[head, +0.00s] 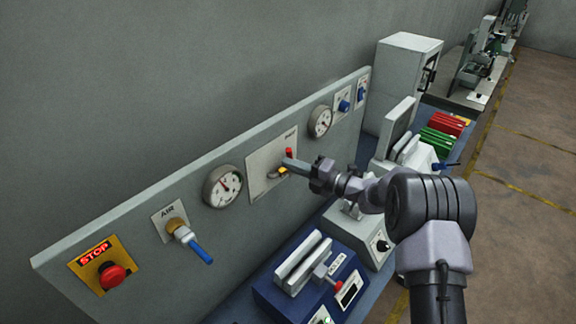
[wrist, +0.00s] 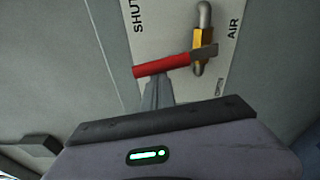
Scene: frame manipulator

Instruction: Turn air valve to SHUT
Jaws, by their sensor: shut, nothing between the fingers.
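The valve has a brass body (wrist: 203,45) and a red-sleeved lever (wrist: 163,65) on a pale plate marked SHUT and AIR in the wrist view. The lever's red end points left, toward the SHUT lettering. In the head view its red tip (head: 289,152) shows just above my gripper (head: 288,164). My gripper is shut and empty. Its fingertips (wrist: 158,85) lie at the red sleeve, near its outer end; I cannot tell whether they touch. Further left in the head view, a second valve with a blue lever (head: 200,252) sits on a plate marked AIR.
A STOP button (head: 111,275), a gauge (head: 222,186) and another gauge (head: 320,121) are on the same wall panel (head: 140,205). Below, the blue bench holds a clamp-like device (head: 303,262) and red and green items (head: 441,132). Space in front of the panel's left part is clear.

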